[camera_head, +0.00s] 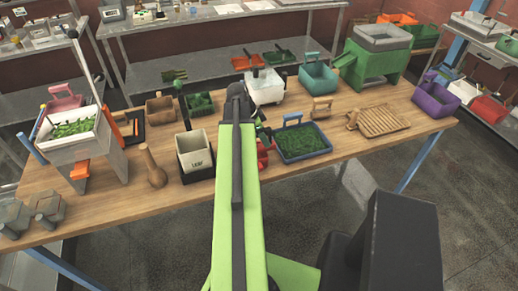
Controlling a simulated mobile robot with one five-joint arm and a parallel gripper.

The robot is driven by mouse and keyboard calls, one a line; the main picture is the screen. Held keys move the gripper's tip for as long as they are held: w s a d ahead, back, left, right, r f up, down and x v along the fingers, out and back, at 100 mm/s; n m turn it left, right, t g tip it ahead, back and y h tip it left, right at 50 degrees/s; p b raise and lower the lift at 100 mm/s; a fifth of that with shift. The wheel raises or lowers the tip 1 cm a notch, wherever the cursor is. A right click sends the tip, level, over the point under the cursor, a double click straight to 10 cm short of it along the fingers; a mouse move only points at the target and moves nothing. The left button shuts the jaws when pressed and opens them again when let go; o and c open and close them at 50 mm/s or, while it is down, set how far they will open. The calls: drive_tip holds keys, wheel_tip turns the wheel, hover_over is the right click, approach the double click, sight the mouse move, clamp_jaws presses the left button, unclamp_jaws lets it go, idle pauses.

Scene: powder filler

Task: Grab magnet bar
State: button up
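No thing on the table can be told for sure as the magnet bar at this size. My green arm (237,200) reaches forward over the middle of the wooden table, and its dark far end (238,100) shows just in front of a white machine (265,86). My gripper's fingers cannot be made out; the arm hides most of that place. A small red thing (264,155) shows partly from behind the arm's right side, between the cream "LEAF" box (194,151) and a blue-rimmed tray of green bits (303,141).
A white hopper (74,127) stands at the left, with a wooden pestle-like piece (153,168) and grey blocks (46,207) nearby. At the right are a slatted wooden board (383,120), a purple bin (435,98) and a green machine (375,55). The table's front right is bare.

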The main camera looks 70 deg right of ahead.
clamp_jaws()
drive_tip(key=shift+r, duration=0.1)
idle(0.3)
